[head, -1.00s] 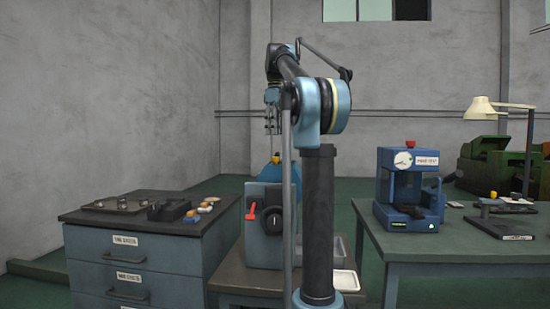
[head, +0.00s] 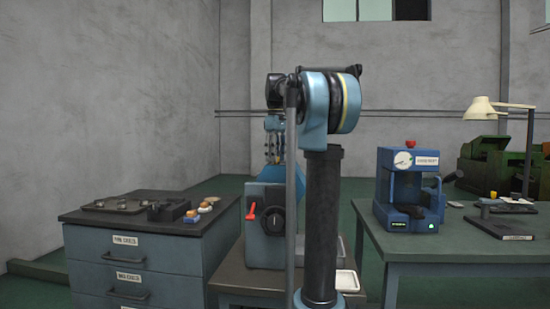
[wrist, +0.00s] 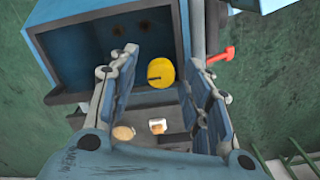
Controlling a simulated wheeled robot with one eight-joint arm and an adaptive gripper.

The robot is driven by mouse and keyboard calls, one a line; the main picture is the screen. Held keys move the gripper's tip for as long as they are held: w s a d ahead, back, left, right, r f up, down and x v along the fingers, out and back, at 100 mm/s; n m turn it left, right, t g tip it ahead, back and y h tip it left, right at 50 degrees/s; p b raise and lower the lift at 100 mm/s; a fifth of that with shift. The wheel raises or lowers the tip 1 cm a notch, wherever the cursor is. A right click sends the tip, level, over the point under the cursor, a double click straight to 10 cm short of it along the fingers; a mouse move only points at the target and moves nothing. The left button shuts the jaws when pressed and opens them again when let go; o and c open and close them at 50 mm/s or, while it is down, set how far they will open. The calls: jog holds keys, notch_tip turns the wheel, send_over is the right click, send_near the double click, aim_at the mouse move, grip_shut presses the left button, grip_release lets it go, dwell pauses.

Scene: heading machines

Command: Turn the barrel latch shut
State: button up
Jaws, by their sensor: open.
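A yellow round piece with a dark bar (wrist: 161,73), which looks like the barrel latch, shows by the open-fronted blue housing (wrist: 110,50) in the wrist view. The dark bar lies roughly level in the picture. My gripper (wrist: 159,60) is open, with one finger left and one right of the yellow piece in the picture; I cannot tell that either touches it. In the head view my gripper (head: 273,157) points down over the grey machine (head: 265,222). The yellow piece is hidden there.
A red lever (head: 251,211) and a black knob (head: 272,219) are on the machine's front; the lever also shows in the wrist view (wrist: 221,55). A drawer cabinet (head: 140,240) stands left. A bench (head: 455,246) with a blue tester (head: 410,190) stands right.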

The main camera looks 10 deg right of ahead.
grip_shut()
jog(key=shift+m, duration=0.3)
jog(key=m, duration=0.3)
jog(key=shift+m, duration=0.4)
jog(key=m, duration=0.9)
jog(key=shift+m, duration=2.2)
